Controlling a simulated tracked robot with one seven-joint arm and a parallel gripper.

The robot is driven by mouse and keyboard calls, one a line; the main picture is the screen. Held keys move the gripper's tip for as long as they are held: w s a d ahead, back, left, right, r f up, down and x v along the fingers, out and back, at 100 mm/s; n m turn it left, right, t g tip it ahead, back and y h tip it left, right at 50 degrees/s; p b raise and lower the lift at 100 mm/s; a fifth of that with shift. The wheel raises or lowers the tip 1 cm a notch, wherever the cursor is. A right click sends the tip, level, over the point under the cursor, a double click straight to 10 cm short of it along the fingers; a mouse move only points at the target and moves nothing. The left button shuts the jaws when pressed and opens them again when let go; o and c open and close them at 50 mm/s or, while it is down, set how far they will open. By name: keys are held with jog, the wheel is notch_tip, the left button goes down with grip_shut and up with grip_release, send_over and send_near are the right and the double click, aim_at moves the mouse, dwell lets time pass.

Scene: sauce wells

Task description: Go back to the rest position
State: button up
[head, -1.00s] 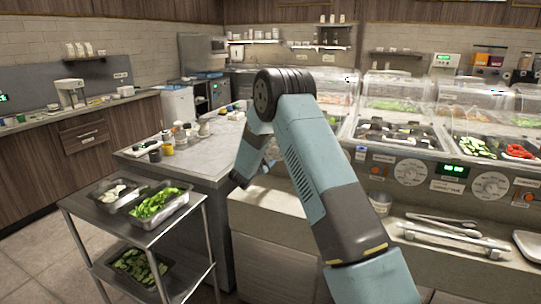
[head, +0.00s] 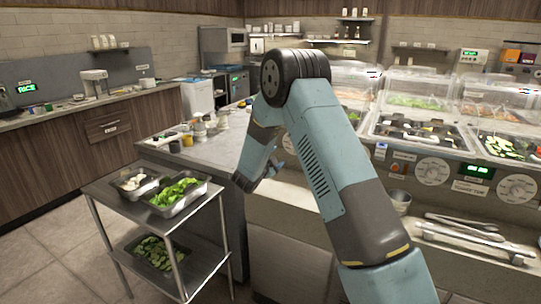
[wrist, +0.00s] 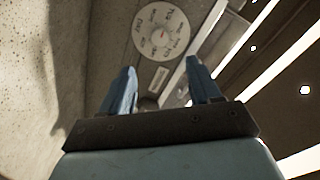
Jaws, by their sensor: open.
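My arm, blue-grey with dark joints, rises in front of the counter in the head view and bends down to the left. My gripper (head: 262,178) is partly hidden behind my own forearm there, above the near edge of the counter. In the wrist view my gripper (wrist: 163,92) shows two blue fingers set wide apart with nothing between them. It is open and empty. Past the fingers, a round white dial (wrist: 161,31) shows on the counter front.
A steel cart (head: 203,258) with trays of greens stands at the left. The serving counter with covered wells and dials (head: 433,171) runs along the right. Tongs (head: 465,229) and a small metal cup (head: 400,201) lie on its ledge. Open floor shows at the lower left.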

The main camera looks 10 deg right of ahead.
jog(key=s+a+r+n+t+y, duration=0.1)
jog(key=s+r+n+y, duration=0.2)
jog(key=r, duration=0.5)
jog(key=r+n+y, duration=0.3)
jog(key=r+y, duration=0.1)
jog(key=r, duration=0.4)
jog(key=s+d+r+n+g+y, duration=0.1)
jog(key=s+r+n, duration=0.3)
jog(key=s, duration=1)
jog(key=s+d+r+n+g+y, duration=0.1)
jog(key=s+r+n+g+y, duration=0.3)
jog(key=s, duration=1)
notch_tip(320, 180, up, 2)
jog(key=shift+s+d+r+n+y, duration=0.15)
jog(key=shift+s+d+n+y, duration=0.15)
jog(key=shift+n, duration=0.5)
jog(key=s+d+f+n+g, duration=0.1)
jog(key=s+d, duration=0.1)
jog(key=s, duration=0.5)
jog(key=s+d+f+n+g+h, duration=0.1)
jog(key=s, duration=0.6)
jog(key=s+d+f+n+g, duration=0.1)
jog(key=s+d+g, duration=0.1)
jog(key=s, duration=0.5)
jog(key=shift+s+d+f+h, duration=0.15)
jog(key=shift+d+f+h, duration=0.15)
jog(key=shift+h, duration=0.1)
